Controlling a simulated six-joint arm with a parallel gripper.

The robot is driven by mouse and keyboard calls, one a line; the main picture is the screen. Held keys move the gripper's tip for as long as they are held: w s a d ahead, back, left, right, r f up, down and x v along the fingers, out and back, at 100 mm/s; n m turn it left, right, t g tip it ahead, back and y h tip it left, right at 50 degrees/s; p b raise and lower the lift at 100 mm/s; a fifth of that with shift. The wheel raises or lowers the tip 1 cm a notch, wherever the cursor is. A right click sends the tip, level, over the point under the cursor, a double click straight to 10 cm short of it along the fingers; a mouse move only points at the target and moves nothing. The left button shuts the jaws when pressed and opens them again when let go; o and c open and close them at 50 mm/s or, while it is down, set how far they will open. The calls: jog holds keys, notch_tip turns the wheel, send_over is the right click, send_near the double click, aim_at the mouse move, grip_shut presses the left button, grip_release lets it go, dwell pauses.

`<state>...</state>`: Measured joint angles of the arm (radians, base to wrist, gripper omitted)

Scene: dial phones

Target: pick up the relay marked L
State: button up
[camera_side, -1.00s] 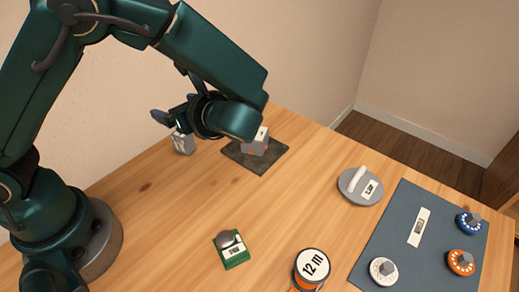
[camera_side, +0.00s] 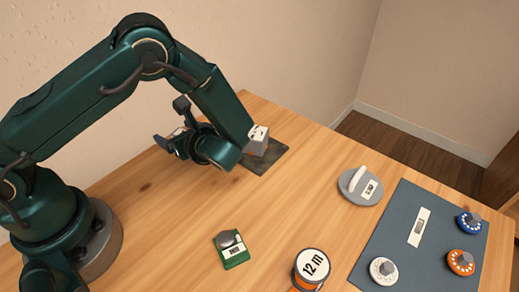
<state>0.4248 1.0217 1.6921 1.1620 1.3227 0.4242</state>
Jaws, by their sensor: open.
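I cannot read an L on anything, so which thing is the relay marked L is unclear. A small grey-white block (camera_side: 177,132) with dark marking stands near the wall end of the table, mostly hidden behind my gripper. A second grey-white block (camera_side: 259,140) stands on a dark square mat (camera_side: 271,160), partly behind my arm's wrist. My gripper (camera_side: 169,122) is open, its fingers apart around the first block in the picture. I cannot tell whether they touch it or how deep they reach.
A dark panel (camera_side: 405,245) with several dials lies at the right. The middle of the table is clear.

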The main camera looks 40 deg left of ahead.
grip_shut()
dwell(0.3)
